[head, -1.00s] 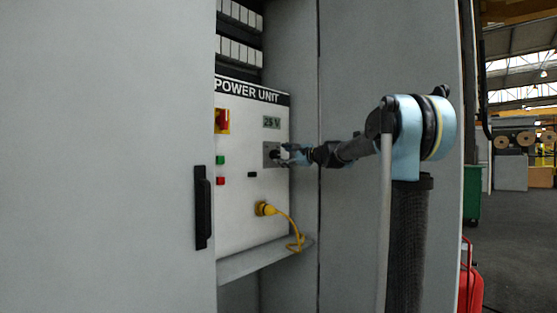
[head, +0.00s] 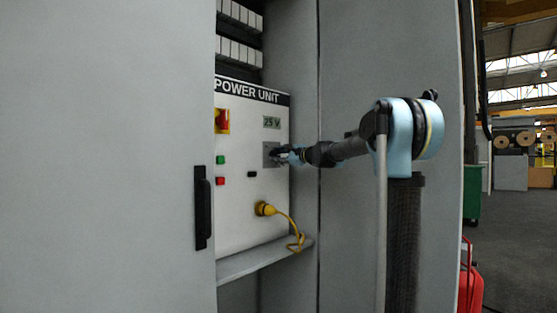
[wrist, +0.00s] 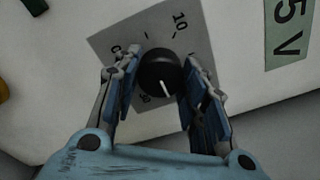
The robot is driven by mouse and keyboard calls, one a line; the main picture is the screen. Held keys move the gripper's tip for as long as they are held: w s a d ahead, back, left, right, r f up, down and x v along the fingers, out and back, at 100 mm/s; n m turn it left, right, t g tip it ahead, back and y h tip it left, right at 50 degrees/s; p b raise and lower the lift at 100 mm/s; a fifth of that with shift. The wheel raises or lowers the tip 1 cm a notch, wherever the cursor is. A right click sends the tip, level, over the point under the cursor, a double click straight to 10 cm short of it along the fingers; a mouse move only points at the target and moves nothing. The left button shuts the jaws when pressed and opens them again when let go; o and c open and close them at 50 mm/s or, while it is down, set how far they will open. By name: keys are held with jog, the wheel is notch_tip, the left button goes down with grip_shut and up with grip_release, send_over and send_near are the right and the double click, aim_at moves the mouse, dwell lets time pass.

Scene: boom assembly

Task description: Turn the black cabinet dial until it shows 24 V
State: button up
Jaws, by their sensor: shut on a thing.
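The black dial (wrist: 159,72) sits on a grey scale plate (wrist: 112,38) with printed numbers, of which "10" is readable in the wrist view. A white pointer line on the dial points down toward the gripper's palm. My gripper (wrist: 160,88) is shut on the dial, one finger on each side of it. In the head view my gripper (head: 280,153) is at the plate (head: 270,147), and the dial is mostly hidden by it. The display (head: 271,122) above reads 25 V. Part of the display (wrist: 289,30) shows "5 V" in the wrist view.
The white power unit panel (head: 238,225) stands inside the grey cabinet. It carries a red and yellow switch (head: 222,120), a green button (head: 220,160), a red button (head: 221,181) and a yellow plug (head: 265,209) with a cable. A cabinet door (head: 110,150) stands at left.

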jog(key=shift+n, duration=0.8)
jog(key=o, duration=1.1)
jog(key=shift+c, duration=0.2)
jog(key=shift+s, duration=0.1)
jog(key=v, duration=1.1)
jog(key=shift+s+d, duration=0.2)
jog(key=shift+d, duration=0.15)
jog(key=shift+f, duration=0.15)
